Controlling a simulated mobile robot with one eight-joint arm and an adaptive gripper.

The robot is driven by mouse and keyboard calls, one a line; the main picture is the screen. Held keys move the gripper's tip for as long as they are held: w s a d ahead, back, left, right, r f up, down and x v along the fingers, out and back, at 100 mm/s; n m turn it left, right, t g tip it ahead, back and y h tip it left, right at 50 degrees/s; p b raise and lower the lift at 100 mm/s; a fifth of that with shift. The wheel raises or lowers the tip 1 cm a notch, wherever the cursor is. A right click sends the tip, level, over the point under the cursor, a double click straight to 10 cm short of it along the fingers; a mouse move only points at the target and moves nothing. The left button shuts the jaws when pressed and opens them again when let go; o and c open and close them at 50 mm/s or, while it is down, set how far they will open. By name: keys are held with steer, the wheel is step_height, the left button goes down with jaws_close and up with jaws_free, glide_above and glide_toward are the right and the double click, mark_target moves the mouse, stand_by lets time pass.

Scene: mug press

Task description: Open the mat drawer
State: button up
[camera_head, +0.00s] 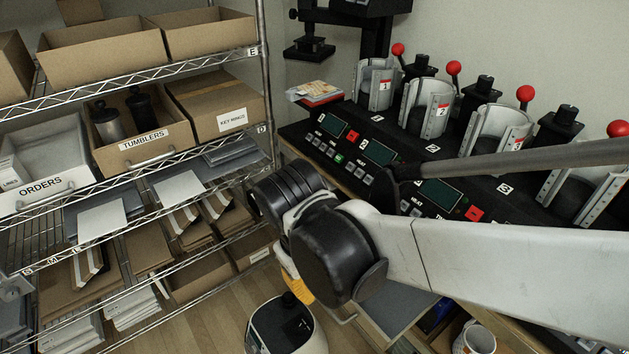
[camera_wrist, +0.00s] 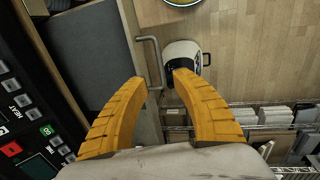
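A metal bar handle (camera_wrist: 151,62) stands out from the light wooden front of what looks like the mat drawer (camera_wrist: 140,22) in the wrist view. Beside the front lies a dark grey flat surface (camera_wrist: 88,50), which also shows below the press counter in the head view (camera_head: 399,303). How far the drawer stands out is hard to tell. My gripper (camera_wrist: 160,79) has two orange fingers, spread apart. The lower end of the handle lies between their tips in the picture; contact is not visible. In the head view my arm hides most of the gripper and the handle.
A counter with several mug presses (camera_head: 437,110) and control panels stands along the wall. A wire shelf (camera_head: 140,165) with cardboard boxes stands at the left. A white mug (camera_head: 474,340) sits low at the right.

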steer(key=shift+s+a+r, duration=0.1)
steer(key=shift+r, duration=0.7)
steer(key=shift+s+a+r, duration=0.1)
steer(key=shift+r, duration=0.7)
steer(key=d+m+t+y+b, duration=0.1)
steer(key=d+m+t+b, duration=0.2)
steer(key=d, duration=1.5)
steer(key=m+t, duration=0.2)
steer(key=m, duration=0.2)
steer(key=shift+w+t+y, duration=0.25)
steer(key=shift+t+y, duration=0.15)
